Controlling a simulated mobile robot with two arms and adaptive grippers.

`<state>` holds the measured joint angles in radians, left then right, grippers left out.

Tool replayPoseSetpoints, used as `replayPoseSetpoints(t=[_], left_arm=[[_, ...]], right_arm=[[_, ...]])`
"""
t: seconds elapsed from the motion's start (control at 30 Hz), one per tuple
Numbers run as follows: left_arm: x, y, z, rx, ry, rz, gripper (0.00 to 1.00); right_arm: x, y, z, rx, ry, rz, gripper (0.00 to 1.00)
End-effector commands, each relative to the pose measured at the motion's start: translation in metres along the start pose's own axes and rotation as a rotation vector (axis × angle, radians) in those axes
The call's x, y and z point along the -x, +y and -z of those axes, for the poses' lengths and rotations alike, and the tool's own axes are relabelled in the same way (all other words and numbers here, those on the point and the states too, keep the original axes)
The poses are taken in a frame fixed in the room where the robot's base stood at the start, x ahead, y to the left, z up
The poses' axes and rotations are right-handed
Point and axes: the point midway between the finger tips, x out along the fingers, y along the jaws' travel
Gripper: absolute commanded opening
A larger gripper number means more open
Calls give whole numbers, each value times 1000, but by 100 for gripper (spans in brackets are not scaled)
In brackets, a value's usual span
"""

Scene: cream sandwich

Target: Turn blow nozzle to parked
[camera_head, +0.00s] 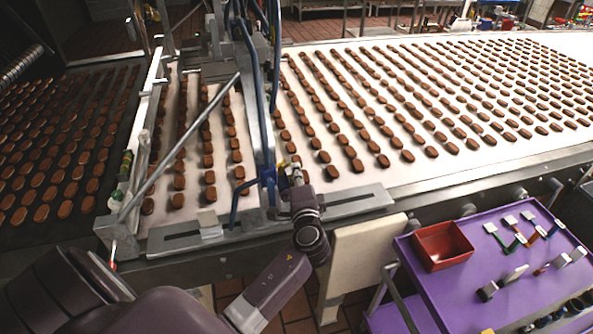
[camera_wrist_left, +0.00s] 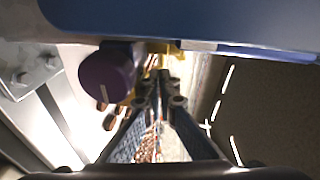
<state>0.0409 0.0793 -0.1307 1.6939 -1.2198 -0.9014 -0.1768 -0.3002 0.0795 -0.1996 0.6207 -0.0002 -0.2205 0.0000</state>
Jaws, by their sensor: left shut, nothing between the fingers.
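My left gripper (camera_head: 296,172) reaches up to the foot of the blue frame (camera_head: 268,178) at the near edge of the conveyor. In the left wrist view its fingers (camera_wrist_left: 160,88) are shut with nothing between them. A round dark purple knob (camera_wrist_left: 108,76) with a pale line on its face is just left of the fingertips in that view, below a blue housing (camera_wrist_left: 190,22). Yellow parts (camera_wrist_left: 172,47) show behind the fingertips. I cannot tell for sure whether this knob belongs to the blow nozzle, nor whether the fingers touch it. My right gripper is not in view.
Rows of brown biscuits lie on the pale belt (camera_head: 420,172) and on a dark belt (camera_head: 60,232) at left. A purple cart (camera_head: 455,285) at lower right carries a red tray (camera_head: 443,246) and several brushes or scrapers. A metal rail (camera_head: 360,200) borders the belt.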

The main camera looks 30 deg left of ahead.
Motion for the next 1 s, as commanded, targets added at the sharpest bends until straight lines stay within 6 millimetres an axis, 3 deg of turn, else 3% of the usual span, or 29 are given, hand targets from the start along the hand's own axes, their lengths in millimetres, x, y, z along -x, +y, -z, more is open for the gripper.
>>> replayPoseSetpoints(t=[1.0], left_arm=[[-7,1,2,31,-265,30,0]], right_arm=[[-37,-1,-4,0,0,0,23]])
